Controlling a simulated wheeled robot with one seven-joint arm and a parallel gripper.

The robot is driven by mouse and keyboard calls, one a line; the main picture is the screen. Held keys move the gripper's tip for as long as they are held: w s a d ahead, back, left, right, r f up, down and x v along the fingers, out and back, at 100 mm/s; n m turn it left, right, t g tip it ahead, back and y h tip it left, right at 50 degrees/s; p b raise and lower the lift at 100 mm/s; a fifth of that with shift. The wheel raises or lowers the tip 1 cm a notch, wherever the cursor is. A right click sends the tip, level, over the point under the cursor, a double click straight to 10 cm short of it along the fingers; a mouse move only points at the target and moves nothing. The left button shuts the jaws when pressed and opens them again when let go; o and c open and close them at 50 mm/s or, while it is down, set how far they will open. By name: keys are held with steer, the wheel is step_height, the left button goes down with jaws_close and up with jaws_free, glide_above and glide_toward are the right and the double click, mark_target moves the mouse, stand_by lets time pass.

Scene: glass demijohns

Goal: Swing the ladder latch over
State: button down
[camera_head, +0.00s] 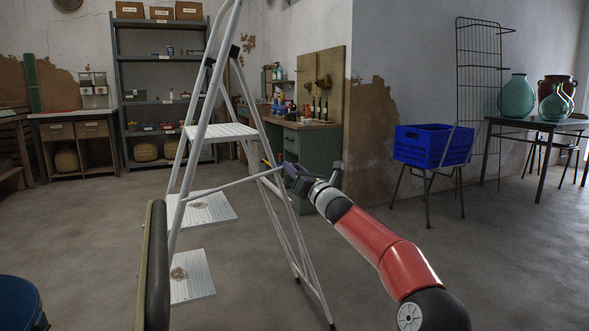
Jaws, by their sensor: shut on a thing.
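A pale grey folding stepladder (205,120) stands open in the middle left, with flat treads and thin rear legs. Its latch, a thin grey bar (232,182), runs from the front rail rightward and slightly up to the rear leg. My gripper (282,170) reaches in from the right and is shut on the right end of the latch, close beside the rear leg. The fingers and the bar's tip overlap in the picture, so I cannot tell whether the latch is hooked there. A small orange-yellow bit (268,162) shows beside the fingers.
A green workbench (313,145) with bottles stands behind the ladder. A blue crate (432,146) sits on a chair to the right. Glass demijohns (516,97) stand on a dark table (500,122) at far right. Shelves line the back wall. The floor between ladder and crate is clear.

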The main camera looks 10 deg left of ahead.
steer(key=shift+s+a, duration=0.15)
steer(key=shift+a, duration=0.2)
steer(key=c, duration=1.2)
jaws_free()
steer(key=shift+s+d+f, duration=0.1)
steer(key=shift+d+f, duration=0.05)
steer(key=shift+d, duration=0.25)
steer(key=b+v, duration=0.1)
steer(key=v, duration=0.6)
steer(key=shift+s+a, duration=0.1)
steer(key=shift+a, duration=0.05)
